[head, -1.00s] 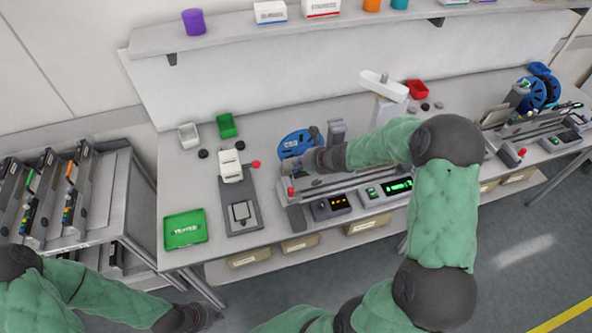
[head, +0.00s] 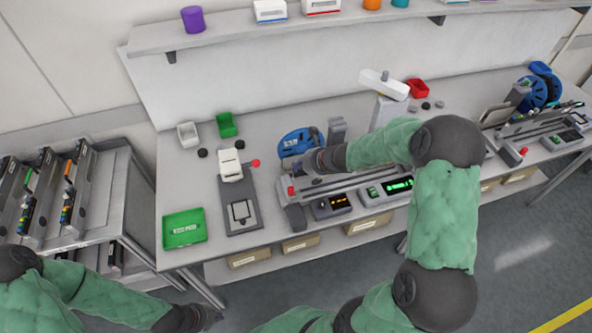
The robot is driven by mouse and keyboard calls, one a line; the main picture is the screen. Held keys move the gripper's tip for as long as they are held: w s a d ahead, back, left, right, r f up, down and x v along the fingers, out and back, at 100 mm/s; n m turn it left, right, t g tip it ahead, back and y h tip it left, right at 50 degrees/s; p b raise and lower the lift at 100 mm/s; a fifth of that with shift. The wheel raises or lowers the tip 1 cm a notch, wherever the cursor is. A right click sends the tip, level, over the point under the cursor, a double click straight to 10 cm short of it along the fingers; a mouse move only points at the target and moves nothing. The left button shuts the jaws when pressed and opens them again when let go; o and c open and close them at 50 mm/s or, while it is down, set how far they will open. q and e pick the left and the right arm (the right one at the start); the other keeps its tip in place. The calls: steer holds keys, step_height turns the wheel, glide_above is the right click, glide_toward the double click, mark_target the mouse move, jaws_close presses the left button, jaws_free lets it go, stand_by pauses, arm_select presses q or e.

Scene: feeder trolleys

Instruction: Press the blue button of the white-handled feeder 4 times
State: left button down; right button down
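A feeder (head: 345,182) with a blue reel (head: 296,142) and a red knob lies on the bench in the middle of the head view. I cannot make out a white handle or a blue button on it. My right gripper (head: 304,163) is at the left end of this feeder, just below the reel. It is small and partly hidden by its own wrist, so its finger state is unclear. My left gripper (head: 210,318) hangs low at the bottom, away from the bench, and its fingers are too dark to read.
A trolley (head: 128,215) with several feeders stands at left. The bench also holds a green tray (head: 184,240), a grey device with a white top (head: 231,165), and small display boxes (head: 332,206) before the feeder. Another feeder (head: 530,130) with a blue reel stands at right.

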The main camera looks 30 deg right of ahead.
mark_target(298, 171)
steer(key=shift+f+b, duration=0.3)
stand_by(0.6)
steer(key=shift+r, duration=0.1)
steer(key=shift+r+p, duration=0.65)
steer(key=shift+r, duration=0.15)
step_height(298, 171, up, 5)
steer(key=p, duration=0.4)
stand_by(0.4)
steer(key=shift+a, duration=0.1)
stand_by(1.5)
